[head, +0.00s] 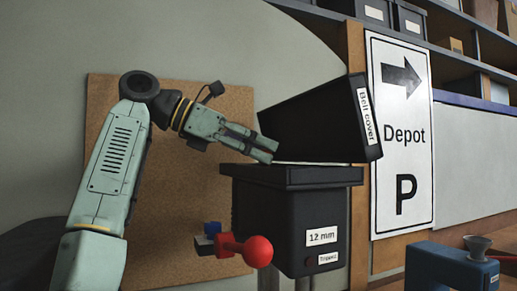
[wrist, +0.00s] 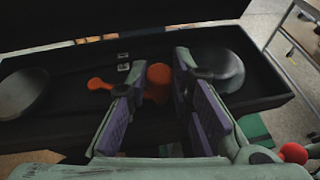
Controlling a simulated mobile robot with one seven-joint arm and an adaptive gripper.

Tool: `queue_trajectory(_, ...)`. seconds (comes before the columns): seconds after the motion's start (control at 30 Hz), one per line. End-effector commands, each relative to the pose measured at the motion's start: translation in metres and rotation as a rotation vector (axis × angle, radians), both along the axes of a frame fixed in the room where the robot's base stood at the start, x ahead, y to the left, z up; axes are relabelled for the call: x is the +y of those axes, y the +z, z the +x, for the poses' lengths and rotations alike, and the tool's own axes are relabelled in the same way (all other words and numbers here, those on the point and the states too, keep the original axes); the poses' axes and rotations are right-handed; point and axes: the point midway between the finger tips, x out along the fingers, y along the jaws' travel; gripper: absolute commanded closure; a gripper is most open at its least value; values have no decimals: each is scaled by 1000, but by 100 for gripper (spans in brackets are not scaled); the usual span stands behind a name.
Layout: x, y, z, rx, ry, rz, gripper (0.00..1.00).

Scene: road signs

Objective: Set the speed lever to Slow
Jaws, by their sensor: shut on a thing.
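A black machine housing (head: 262,215) stands with its lid, labelled "Belt cover" (head: 312,120), tilted open. My gripper (head: 264,150) reaches over the housing's rim from the left. In the wrist view, my gripper (wrist: 161,78) has its fingers on either side of an orange upright knob (wrist: 159,74) inside the open housing, and is shut on it. A smaller orange lever (wrist: 98,84) lies left of the fingers. A red ball knob (head: 258,251) sticks out from the housing's front and also shows in the wrist view (wrist: 292,153). I see no readable "Slow" mark.
A grey round pulley (wrist: 220,70) lies right of the fingers, and another (wrist: 22,92) is at the far left. The open lid rises behind my gripper. A blue machine (head: 450,267) stands at the front right. A "Depot P" sign (head: 403,140) is on the right.

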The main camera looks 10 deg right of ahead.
Motion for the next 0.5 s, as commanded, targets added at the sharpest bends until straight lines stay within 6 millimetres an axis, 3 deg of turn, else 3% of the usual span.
queue_trajectory(0.13,1,0,1,-2,4,-1,100)
queue_trajectory(0.17,1,0,1,-2,4,-1,78)
queue_trajectory(0.43,1,0,1,0,2,-1,60)
queue_trajectory(0.5,0,0,1,0,2,-1,60)
